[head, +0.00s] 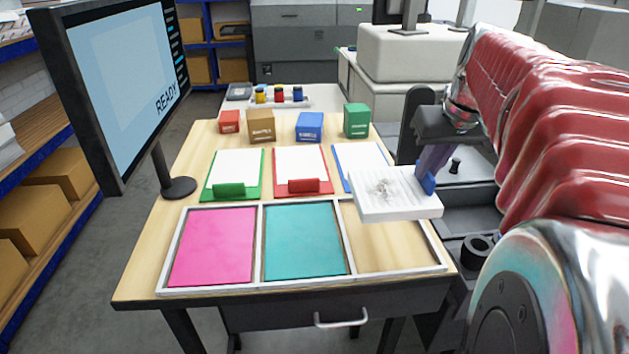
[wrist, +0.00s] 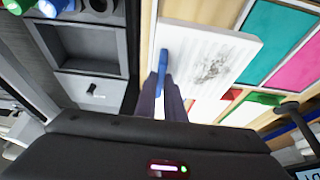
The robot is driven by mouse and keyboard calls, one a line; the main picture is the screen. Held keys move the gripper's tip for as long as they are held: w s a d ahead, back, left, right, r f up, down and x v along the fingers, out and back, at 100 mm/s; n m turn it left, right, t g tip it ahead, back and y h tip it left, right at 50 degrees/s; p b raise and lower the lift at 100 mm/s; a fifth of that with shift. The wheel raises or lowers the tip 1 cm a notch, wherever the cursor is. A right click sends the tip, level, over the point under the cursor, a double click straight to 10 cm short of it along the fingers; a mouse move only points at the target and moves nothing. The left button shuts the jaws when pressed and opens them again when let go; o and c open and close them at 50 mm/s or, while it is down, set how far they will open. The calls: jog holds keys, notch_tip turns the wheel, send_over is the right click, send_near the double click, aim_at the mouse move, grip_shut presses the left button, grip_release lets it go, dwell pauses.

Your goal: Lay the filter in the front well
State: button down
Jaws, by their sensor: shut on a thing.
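The filter (head: 385,207) is a white ribbed panel with a grey smudge and a blue tab (head: 429,185). My gripper (head: 430,172) is shut on the tab. It holds the filter roughly flat above the right part of the table, in front of part of the blue-edged clipboard and the bare tray section. In the wrist view the fingers (wrist: 165,100) meet the tab, and the filter (wrist: 212,60) extends right.
A white-framed tray (head: 212,290) holds pink (head: 215,245) and teal (head: 305,242) sheets. Clipboards (head: 238,170) and several coloured boxes (head: 309,126) stand behind it. A monitor (head: 115,85) rises at left. A dark ring-shaped part (head: 478,248) sits beside the nearer well.

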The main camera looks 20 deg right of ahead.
aim_at(424, 189)
jog(key=shift+a, duration=0.15)
jog(key=shift+f, duration=0.1)
jog(key=shift+f, duration=3)
jog(key=shift+f, duration=0.1)
jog(key=shift+f, duration=1.75)
jog(key=c, duration=1.9)
grip_release()
jog(key=shift+f, duration=0.15)
jog(key=shift+o, duration=0.3)
